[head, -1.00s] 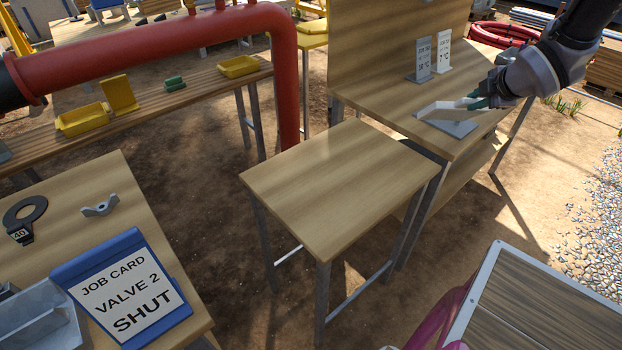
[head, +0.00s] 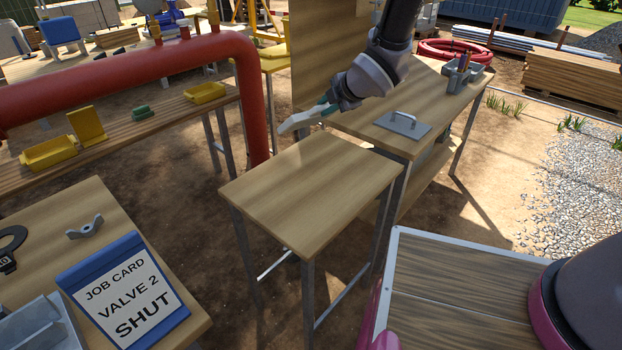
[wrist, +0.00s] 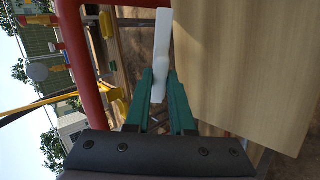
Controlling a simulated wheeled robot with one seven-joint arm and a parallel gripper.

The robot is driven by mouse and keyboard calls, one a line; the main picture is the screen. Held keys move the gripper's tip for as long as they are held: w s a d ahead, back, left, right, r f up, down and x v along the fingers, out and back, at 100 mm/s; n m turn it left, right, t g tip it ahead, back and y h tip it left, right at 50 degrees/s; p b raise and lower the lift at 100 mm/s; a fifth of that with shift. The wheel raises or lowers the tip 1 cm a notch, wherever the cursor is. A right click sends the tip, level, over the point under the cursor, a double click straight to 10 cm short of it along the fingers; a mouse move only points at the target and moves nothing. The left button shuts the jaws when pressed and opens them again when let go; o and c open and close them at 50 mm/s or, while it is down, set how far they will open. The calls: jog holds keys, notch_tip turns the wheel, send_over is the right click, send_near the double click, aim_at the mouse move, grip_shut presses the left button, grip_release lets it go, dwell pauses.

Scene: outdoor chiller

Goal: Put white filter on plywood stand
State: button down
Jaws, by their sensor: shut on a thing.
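The white filter (head: 300,121) is a thin pale panel held in my gripper (head: 325,109). The wrist view shows the filter (wrist: 161,45) edge-on, as a narrow white strip between the green fingers of my gripper (wrist: 160,88), which are shut on it. The plywood stand (head: 310,190) is a small table with a bare wooden top and grey metal legs, in the middle of the head view. The filter shows above the stand's far edge and appears clear of its top. A wooden surface (wrist: 245,60), probably the stand top, fills the right of the wrist view.
A red pipe (head: 120,82) runs close left of the stand and bends down to the ground. Behind right, a workbench (head: 370,125) carries a grey plate with a handle (head: 403,124). A job card (head: 130,290) stands on the left table. The stand top is clear.

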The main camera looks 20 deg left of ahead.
notch_tip(320, 180, down, 8)
dwell(0.5)
jog(key=c, duration=0.7)
grip_release()
jog(key=shift+o, duration=0.2)
jog(key=shift+d, duration=0.1)
jog(key=v, duration=0.7)
jog(key=shift+s+d+r, duration=0.25)
